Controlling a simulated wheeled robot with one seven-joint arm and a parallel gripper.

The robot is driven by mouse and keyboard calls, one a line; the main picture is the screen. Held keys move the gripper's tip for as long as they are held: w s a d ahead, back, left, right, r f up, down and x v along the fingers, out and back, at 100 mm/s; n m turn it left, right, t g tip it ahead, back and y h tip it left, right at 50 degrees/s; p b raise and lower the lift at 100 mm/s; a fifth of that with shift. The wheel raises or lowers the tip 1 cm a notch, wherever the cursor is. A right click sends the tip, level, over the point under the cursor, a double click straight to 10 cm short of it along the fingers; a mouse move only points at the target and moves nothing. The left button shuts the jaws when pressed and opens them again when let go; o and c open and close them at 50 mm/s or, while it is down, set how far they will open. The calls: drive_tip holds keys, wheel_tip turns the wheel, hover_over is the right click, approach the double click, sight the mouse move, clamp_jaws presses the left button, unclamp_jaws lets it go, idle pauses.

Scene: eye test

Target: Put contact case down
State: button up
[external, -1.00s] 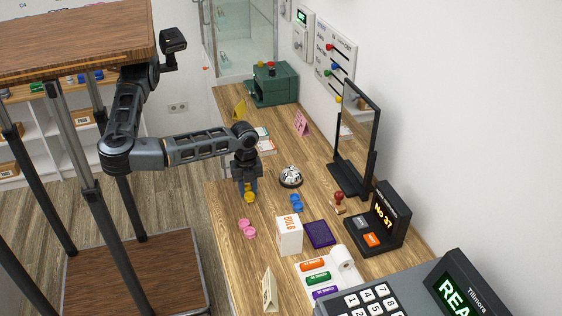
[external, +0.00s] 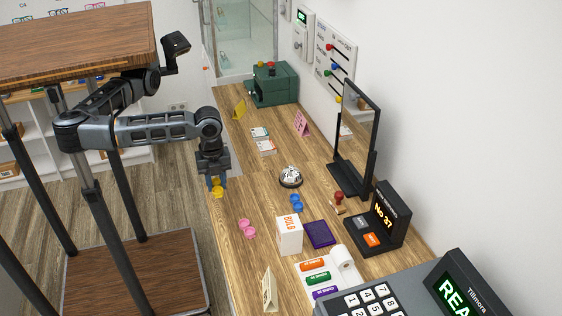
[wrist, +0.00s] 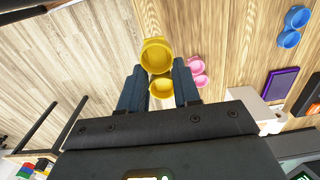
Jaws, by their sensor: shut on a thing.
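The yellow contact case (external: 217,190), a pair of joined round cups, is between the fingers of my gripper (external: 217,180) at the counter's left edge. In the wrist view the yellow case (wrist: 157,56) sits between the two dark fingertips (wrist: 158,75), with its open cups facing the camera. My gripper is shut on it and points down. I cannot tell exactly how high the case is above the counter. A pink contact case (external: 247,228) and a blue contact case (external: 296,202) lie on the wooden counter (external: 265,192), to the right of my gripper.
A bell (external: 290,177), a white box (external: 289,235), a purple pad (external: 319,234) and a mirror (external: 357,140) stand further right. Small cards (external: 264,147) lie behind. The counter between gripper and bell is clear. The floor (external: 160,185) is left of the edge.

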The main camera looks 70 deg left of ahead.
wheel_tip(320, 180, up, 5)
drive_tip(key=shift+r, duration=0.15)
drive_tip(key=w+a+m+p, duration=0.1)
drive_tip(key=w+a, duration=0.2)
drive_tip(key=w, duration=0.4)
drive_tip(key=w+a, duration=0.3)
drive_tip(key=w, duration=0.3)
drive_tip(key=m+p, duration=0.3)
hover_over(294, 158)
wheel_tip(294, 158, down, 24)
drive_tip(key=shift+f, duration=0.1)
drive_tip(key=shift+a+f, duration=0.1)
drive_tip(key=shift+f, duration=1.85)
drive_tip(key=shift+f, duration=0.1)
